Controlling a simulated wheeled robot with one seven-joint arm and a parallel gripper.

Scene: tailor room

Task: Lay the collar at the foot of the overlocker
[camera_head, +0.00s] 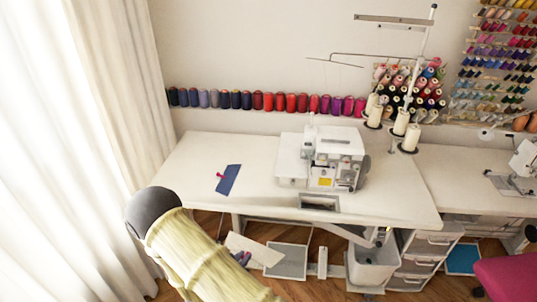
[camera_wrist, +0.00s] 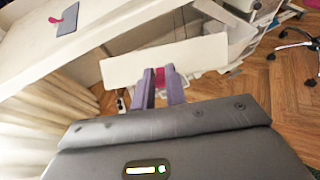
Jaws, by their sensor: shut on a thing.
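The overlocker (camera_head: 338,150) is a white machine standing on the white table (camera_head: 410,200) in the head view. The collar seems to be the long flat cream piece (camera_wrist: 125,66) in the wrist view. It has a pink grip piece (camera_wrist: 160,76) between the fingers. My gripper (camera_wrist: 165,82), with purple fingers, is shut on that pink piece. In the head view the cream piece (camera_head: 256,249) and my gripper (camera_head: 242,258) are in front of the table's front edge, away from the overlocker. My arm hides part of the gripper there.
A blue flat piece (camera_head: 229,180) with a pink grip lies on the table left of the overlocker; the tabletop around it is clear. Thread spools (camera_head: 290,103) line the back. A grey bin (camera_head: 374,267) and drawers (camera_head: 418,262) stand below. A curtain (camera_head: 75,130) hangs left.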

